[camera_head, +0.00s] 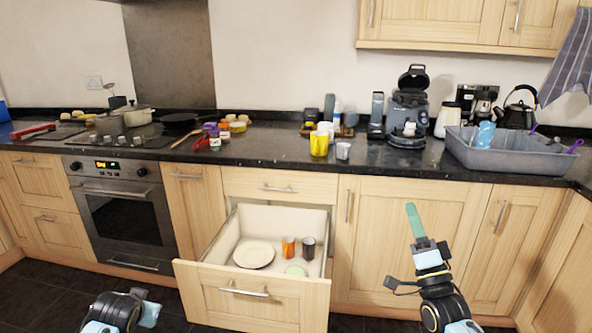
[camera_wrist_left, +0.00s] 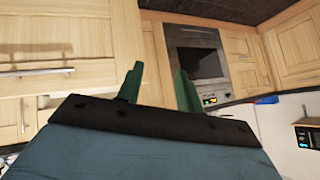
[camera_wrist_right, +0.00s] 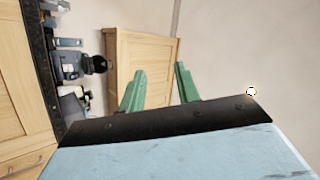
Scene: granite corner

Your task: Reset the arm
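My right arm rises at the lower right of the head view. Its green-fingered gripper (camera_head: 413,212) points up in front of the closed cabinet doors, seen edge-on. In the right wrist view the two green fingers of this gripper (camera_wrist_right: 159,84) stand apart with nothing between them. My left arm shows only in part at the bottom left of the head view, low over the dark floor, and its fingers cannot be made out there. In the left wrist view the two green fingers of the left gripper (camera_wrist_left: 158,80) are apart and empty.
An open drawer (camera_head: 250,305) juts out between my arms, holding a plate (camera_head: 254,254), an orange cup (camera_head: 288,247), a dark cup (camera_head: 308,247) and a green item. The worktop (camera_head: 270,153) carries a grey basin (camera_head: 500,157), a coffee machine (camera_head: 408,105) and several other items.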

